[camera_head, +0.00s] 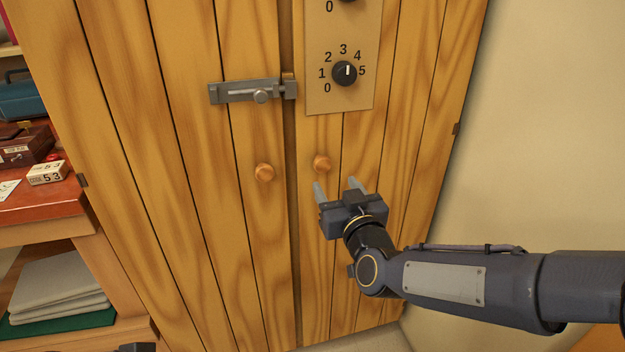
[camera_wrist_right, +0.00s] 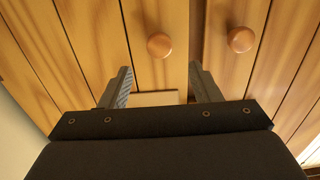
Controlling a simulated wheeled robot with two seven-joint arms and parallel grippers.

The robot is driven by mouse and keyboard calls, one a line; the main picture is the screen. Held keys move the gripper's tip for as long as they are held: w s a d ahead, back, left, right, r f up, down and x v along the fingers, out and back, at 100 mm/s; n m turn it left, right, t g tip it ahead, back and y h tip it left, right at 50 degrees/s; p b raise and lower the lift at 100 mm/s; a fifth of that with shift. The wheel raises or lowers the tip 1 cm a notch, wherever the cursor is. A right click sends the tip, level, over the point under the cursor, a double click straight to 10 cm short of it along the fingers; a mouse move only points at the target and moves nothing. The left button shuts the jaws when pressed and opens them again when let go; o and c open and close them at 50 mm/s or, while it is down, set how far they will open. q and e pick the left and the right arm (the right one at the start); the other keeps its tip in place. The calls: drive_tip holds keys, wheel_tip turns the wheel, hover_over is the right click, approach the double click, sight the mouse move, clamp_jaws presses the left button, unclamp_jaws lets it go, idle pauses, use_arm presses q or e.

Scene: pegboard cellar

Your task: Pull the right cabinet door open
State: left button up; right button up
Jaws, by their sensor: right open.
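The right cabinet door (camera_head: 408,130) is wooden, planked and appears closed against the left door (camera_head: 200,150). Its round wooden knob (camera_head: 321,163) also shows in the right wrist view (camera_wrist_right: 159,45), ahead of the fingers and roughly between their lines. My right gripper (camera_head: 336,186) is open and empty, just below that knob in the head view, and seems not to touch it. The left door has its own knob (camera_head: 264,172). A metal slide bolt (camera_head: 240,92) sits across the door seam above the knobs; whether its rod is engaged is unclear.
A dial panel (camera_head: 325,98) with numbered black knobs is mounted on the right door. A shelf (camera_head: 40,203) with boxes and folded cloth (camera_head: 58,285) stands at the left. A bare wall (camera_head: 545,130) is at the right.

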sight(323, 164)
drive_tip(key=x, duration=0.7)
drive_tip(key=shift+w+a, duration=0.1)
drive_tip(key=shift+w, duration=0.2)
drive_tip(key=shift+c, duration=0.5)
